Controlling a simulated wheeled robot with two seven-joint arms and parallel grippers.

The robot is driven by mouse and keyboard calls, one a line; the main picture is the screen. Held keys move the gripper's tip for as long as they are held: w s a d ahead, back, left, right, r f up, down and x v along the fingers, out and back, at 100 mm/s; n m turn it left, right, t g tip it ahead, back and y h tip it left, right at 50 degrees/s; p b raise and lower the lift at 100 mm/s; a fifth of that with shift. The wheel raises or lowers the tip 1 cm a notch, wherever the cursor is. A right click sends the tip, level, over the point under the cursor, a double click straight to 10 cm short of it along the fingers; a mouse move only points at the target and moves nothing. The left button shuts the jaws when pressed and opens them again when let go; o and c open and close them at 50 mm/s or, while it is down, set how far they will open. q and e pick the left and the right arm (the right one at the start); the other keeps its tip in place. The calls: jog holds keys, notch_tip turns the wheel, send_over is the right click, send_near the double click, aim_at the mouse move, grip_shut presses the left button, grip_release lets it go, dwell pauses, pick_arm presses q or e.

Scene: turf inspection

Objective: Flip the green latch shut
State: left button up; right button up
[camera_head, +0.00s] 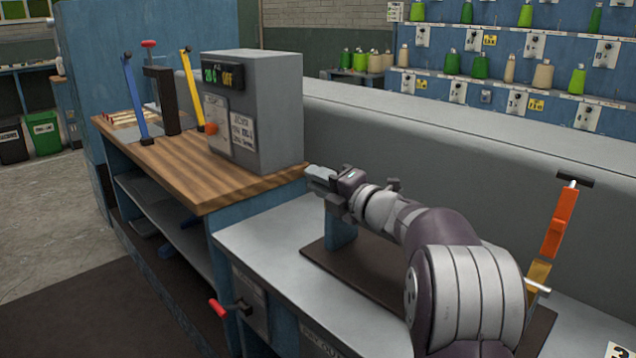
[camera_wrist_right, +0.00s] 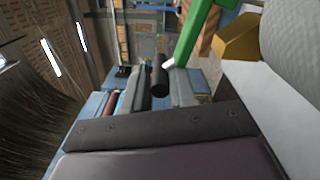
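The green latch (camera_wrist_right: 200,30) shows as a green bar at the top of the right wrist view, with a short white rod (camera_wrist_right: 170,63) beside it. A black cylinder (camera_wrist_right: 160,76) lies in line with the gap between my right gripper's fingers (camera_wrist_right: 158,92); I cannot tell whether they touch it. The fingers stand apart. In the head view my right gripper (camera_head: 321,179) is over the grey bench, near the wooden bench's corner. No green latch part shows there; my arm may hide it. My left gripper is not in view.
An orange latch (camera_head: 558,222) with a black top handle stands upright at the right. A dark plate (camera_head: 325,262) lies on the grey bench (camera_head: 250,235). A red-handled lever (camera_head: 218,308) sticks out in front.

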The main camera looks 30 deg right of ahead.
jog(key=shift+s+d+f, duration=0.1)
jog(key=shift+d+f, duration=0.15)
jog(key=shift+f, duration=0.1)
jog(key=p+v, duration=0.1)
jog(key=v, duration=1.1)
jog(key=shift+s+a+r, duration=0.15)
jog(key=shift+s+r, duration=0.05)
jog(key=shift+s, duration=0.1)
